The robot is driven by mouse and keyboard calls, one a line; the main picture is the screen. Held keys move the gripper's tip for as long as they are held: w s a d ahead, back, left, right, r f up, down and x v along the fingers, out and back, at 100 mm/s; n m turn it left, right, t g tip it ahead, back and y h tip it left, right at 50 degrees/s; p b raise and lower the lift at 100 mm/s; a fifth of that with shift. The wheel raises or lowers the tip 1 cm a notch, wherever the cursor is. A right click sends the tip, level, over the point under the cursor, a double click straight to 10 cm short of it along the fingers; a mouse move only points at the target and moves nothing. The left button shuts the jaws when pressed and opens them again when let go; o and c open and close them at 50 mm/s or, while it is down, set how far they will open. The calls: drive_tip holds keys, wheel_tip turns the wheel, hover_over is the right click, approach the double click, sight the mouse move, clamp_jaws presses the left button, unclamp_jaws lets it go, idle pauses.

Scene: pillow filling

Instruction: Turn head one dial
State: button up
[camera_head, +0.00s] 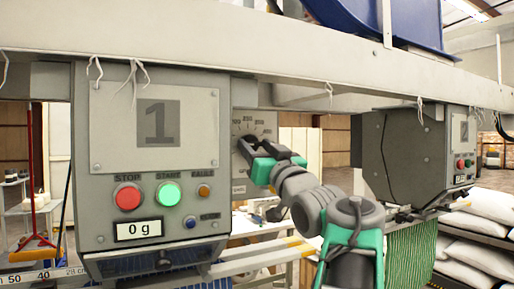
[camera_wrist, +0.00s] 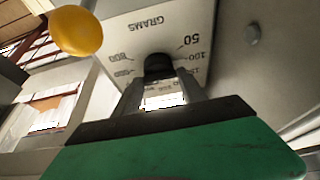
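Head one is the grey control box (camera_head: 110,190) marked 1 in the head view. Its dial plate (camera_head: 243,124) is on the box's right side and carries a ring of numbers. The wrist view shows this plate upside down, marked GRAMS (camera_wrist: 148,25). The black dial knob (camera_wrist: 158,64) sits between the fingertips of my gripper (camera_wrist: 162,82), which are drawn in close on both sides of it. In the head view my gripper (camera_head: 262,150) is at the plate and hides part of the dial.
The box front has a red stop button (camera_head: 128,196), a green start button (camera_head: 168,194), an orange fault lamp (camera_head: 204,190) and a display (camera_head: 138,229) reading 0 g. A second head (camera_head: 412,155) stands to the right. White sacks (camera_head: 478,228) are stacked at far right.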

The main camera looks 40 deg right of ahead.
drive_tip(key=c, duration=0.9)
drive_tip(key=shift+o, duration=0.2)
drive_tip(key=shift+m, duration=0.4)
